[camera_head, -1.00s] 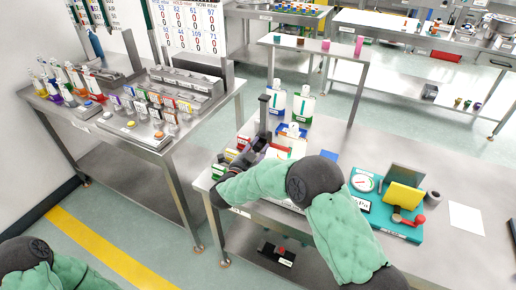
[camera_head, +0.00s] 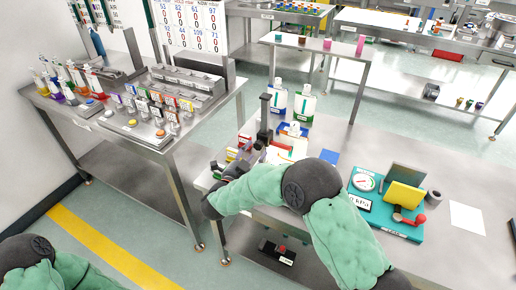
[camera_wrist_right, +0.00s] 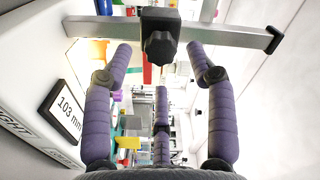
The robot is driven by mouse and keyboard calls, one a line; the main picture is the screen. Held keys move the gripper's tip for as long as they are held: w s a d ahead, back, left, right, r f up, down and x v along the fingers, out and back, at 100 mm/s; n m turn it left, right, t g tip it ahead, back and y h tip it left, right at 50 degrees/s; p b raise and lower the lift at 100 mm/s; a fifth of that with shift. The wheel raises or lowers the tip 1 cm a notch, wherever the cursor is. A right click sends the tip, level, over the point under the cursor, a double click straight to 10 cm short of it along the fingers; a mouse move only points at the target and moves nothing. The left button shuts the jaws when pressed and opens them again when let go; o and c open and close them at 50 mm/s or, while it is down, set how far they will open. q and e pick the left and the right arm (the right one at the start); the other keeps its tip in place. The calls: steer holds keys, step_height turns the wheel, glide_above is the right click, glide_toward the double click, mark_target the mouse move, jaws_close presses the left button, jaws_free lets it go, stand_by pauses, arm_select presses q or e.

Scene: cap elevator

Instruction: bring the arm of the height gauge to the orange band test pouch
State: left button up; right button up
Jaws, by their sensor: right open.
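The height gauge shows in the head view as a dark upright post (camera_head: 264,120) near the left end of the front bench. In the right wrist view its metal arm (camera_wrist_right: 230,32) crosses the top, with a black clamp and knob (camera_wrist_right: 160,45) and a readout of 103 mm (camera_wrist_right: 67,112). My right gripper (camera_wrist_right: 160,58) is open; its purple fingers spread around the knob's line, with contact unclear. In the head view the hand is partly hidden by the forearm. Pouches stand near the post, including a white one (camera_head: 293,129); I cannot tell which has the orange band. My left gripper is out of view.
Two bottles (camera_head: 304,106) stand behind the gauge. A teal device (camera_head: 405,232) with a dial and a yellow block (camera_head: 405,197) stands to the right. A white sheet (camera_head: 467,217) lies farther right. A second bench (camera_head: 150,135) with colored items stands on the left.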

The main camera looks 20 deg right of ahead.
steer(key=v, duration=0.7)
steer(key=shift+a, duration=0.15)
steer(key=shift+s, duration=0.1)
